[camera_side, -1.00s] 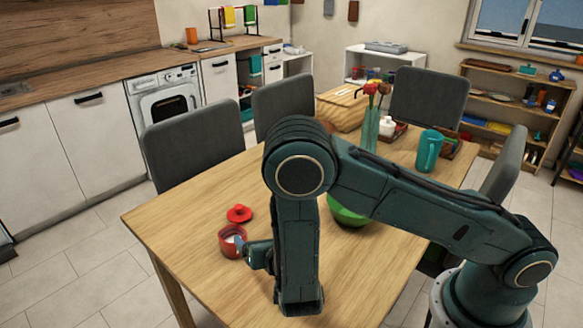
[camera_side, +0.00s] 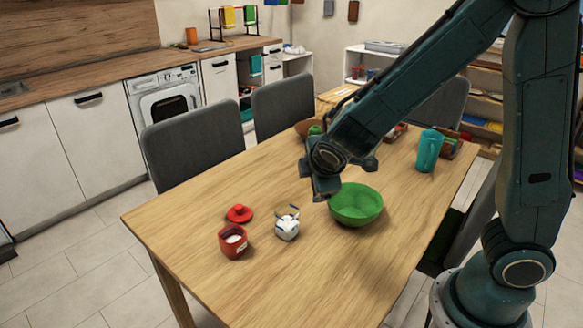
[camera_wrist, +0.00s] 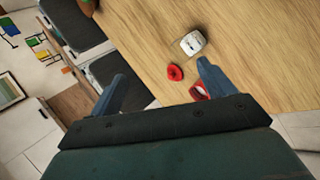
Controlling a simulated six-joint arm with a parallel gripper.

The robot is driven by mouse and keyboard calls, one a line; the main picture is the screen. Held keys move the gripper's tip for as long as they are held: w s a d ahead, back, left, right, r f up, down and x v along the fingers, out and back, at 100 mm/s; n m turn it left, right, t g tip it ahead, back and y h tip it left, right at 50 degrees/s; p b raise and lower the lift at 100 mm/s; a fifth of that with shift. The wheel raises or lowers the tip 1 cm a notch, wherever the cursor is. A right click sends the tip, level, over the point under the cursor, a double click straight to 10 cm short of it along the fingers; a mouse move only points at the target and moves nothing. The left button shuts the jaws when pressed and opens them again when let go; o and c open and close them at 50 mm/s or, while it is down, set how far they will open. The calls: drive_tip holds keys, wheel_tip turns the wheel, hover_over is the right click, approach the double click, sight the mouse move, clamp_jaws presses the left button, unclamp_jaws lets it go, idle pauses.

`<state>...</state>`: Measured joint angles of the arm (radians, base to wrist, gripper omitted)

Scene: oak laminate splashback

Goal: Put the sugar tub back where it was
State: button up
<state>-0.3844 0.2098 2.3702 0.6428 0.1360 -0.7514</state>
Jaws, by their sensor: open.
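A red tub (camera_side: 232,243) with a pale label and white contents stands upright and open near the table's left front edge. Its likely lid, a red disc with a knob (camera_side: 239,214), lies behind it. In the wrist view the tub (camera_wrist: 200,92) is partly hidden by the right finger, and the lid (camera_wrist: 175,72) lies between the fingers. My gripper (camera_side: 322,186) is raised above the table, right of the tub and apart from it. In the wrist view my gripper (camera_wrist: 160,72) has its blue fingers spread with nothing held.
A small white container (camera_side: 287,228) stands right of the tub and shows in the wrist view (camera_wrist: 193,43). A green bowl (camera_side: 355,205) sits further right, and a teal jug (camera_side: 428,151) at the back. The table's near left part is bare.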

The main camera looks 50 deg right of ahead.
drive_tip(key=s+r+m+y, duration=0.2)
drive_tip(key=s+r+m, duration=0.3)
drive_tip(key=s, duration=0.5)
drive_tip(key=s+a+r+m+y, duration=0.1)
drive_tip(key=s+r+m+y, duration=0.2)
drive_tip(key=s, duration=0.7)
wheel_tip(320, 180, up, 4)
drive_tip(key=shift+s+a+f+m+g+y, duration=0.15)
drive_tip(key=shift+s+m+g+y, duration=0.2)
drive_tip(key=shift+m, duration=0.85)
